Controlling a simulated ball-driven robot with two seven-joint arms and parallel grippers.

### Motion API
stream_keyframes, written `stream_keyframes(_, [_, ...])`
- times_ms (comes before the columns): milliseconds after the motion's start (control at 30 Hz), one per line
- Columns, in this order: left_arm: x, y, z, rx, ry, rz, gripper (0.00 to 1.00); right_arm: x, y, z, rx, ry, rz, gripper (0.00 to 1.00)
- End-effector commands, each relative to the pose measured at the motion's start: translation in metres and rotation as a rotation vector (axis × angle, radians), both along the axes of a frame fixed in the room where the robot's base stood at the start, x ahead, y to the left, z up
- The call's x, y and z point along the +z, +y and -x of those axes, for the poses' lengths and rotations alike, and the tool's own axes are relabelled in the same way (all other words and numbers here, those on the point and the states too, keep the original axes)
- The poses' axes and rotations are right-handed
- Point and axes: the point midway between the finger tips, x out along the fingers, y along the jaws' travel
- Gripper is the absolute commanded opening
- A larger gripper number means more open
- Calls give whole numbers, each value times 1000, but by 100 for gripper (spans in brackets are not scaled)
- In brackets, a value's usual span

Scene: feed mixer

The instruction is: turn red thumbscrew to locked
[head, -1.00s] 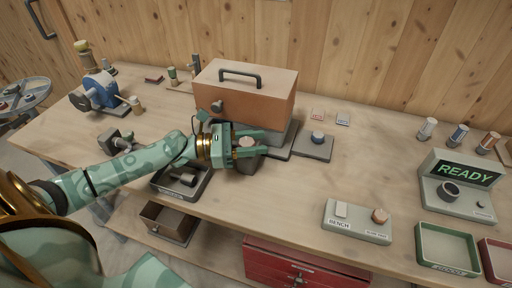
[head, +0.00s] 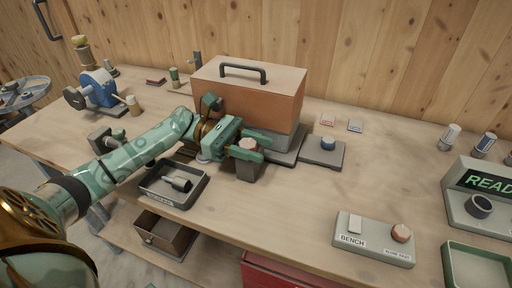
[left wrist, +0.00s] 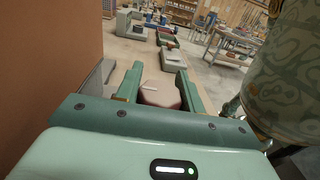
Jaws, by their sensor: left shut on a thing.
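The red thumbscrew (head: 249,144) is a faded pinkish-red, many-sided knob on top of a dark grey block (head: 247,170), in front of the orange-brown box. In the left wrist view the knob (left wrist: 160,94) sits between the fingers, with a white line on its top. My left gripper (head: 251,145) is shut on the knob from the left, one finger on its far side and one on its near side. No locked mark is readable in these views. My right gripper is not in view.
The orange-brown box (head: 250,97) with a black handle stands close behind the gripper. A dark tray (head: 165,200) lies front left, and a BENCH switch panel (head: 372,242) front right. Bench between them is clear.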

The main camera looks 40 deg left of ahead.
Motion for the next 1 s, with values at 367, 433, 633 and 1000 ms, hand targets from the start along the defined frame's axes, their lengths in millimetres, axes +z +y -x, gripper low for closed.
stream_keyframes(367, [1, 0, 0, 1, -1, 3, 58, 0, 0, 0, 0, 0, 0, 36])
stream_keyframes(433, [1, 0, 0, 1, 0, 2, 60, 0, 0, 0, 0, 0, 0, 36])
stream_keyframes(633, [1, 0, 0, 1, 0, 2, 60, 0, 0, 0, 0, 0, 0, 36])
stream_keyframes(1000, [4, 47, 7, 4, -4, 7, 60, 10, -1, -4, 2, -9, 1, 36])
